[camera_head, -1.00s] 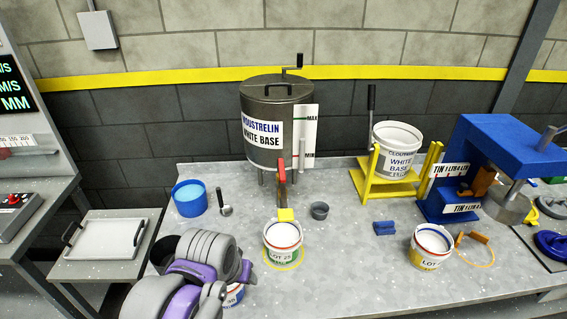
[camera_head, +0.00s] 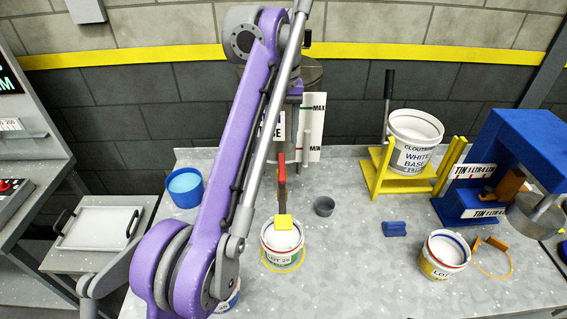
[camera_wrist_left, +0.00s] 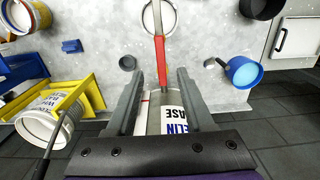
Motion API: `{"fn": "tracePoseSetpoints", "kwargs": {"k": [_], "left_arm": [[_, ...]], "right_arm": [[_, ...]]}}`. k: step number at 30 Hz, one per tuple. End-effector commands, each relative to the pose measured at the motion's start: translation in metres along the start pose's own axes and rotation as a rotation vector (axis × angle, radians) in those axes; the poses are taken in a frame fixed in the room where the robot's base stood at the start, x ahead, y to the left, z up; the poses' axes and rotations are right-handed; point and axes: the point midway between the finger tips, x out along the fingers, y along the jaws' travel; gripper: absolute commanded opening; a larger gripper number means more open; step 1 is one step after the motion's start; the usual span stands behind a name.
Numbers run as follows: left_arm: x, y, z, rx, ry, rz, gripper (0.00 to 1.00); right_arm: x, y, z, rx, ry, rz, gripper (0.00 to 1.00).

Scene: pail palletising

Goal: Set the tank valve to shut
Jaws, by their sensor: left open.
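The tank (camera_head: 312,76) stands at the back of the bench, largely hidden behind my left arm in the head view. Its label also shows in the left wrist view (camera_wrist_left: 174,118). In the wrist view the lever (camera_wrist_left: 160,48) runs between the two fingers of my left gripper (camera_wrist_left: 160,73). The gripper is open, with a gap on each side of the lever. How far the fingers are from it in depth I cannot tell. My right gripper is not in view.
A tin (camera_head: 282,240) stands below the valve in a yellow ring. A blue tub (camera_head: 185,190) and a grey cup (camera_head: 324,206) are nearby. A white pail (camera_head: 413,150) sits on a yellow stand (camera_head: 376,180), left of a blue press (camera_head: 500,140).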

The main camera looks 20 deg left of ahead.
Motion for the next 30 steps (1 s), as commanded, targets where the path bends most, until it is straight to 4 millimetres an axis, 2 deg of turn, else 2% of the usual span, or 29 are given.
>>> {"fn": "tracePoseSetpoints", "kwargs": {"k": [1,9,15,20,28,29,30], "left_arm": [[0.012,0.0,0.001,0.0,-0.003,-0.001,0.53],[0.064,0.0,0.001,0.001,-0.002,-0.001,0.53],[0.091,0.0,0.0,0.001,0.0,0.0,0.53],[0.1,0.0,0.0,0.001,0.001,0.0,0.53],[0.101,0.0,0.0,0.001,0.001,0.0,0.53],[0.101,0.0,0.0,0.001,0.001,0.0,0.51],[0.101,0.0,0.0,0.001,0.001,0.0,0.43]], "right_arm": [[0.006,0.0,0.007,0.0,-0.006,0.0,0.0],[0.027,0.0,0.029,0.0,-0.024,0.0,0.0],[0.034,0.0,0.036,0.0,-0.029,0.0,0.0],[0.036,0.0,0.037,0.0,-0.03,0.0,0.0],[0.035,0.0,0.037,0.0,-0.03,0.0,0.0],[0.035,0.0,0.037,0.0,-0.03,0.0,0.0],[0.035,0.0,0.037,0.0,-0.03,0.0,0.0]]}}
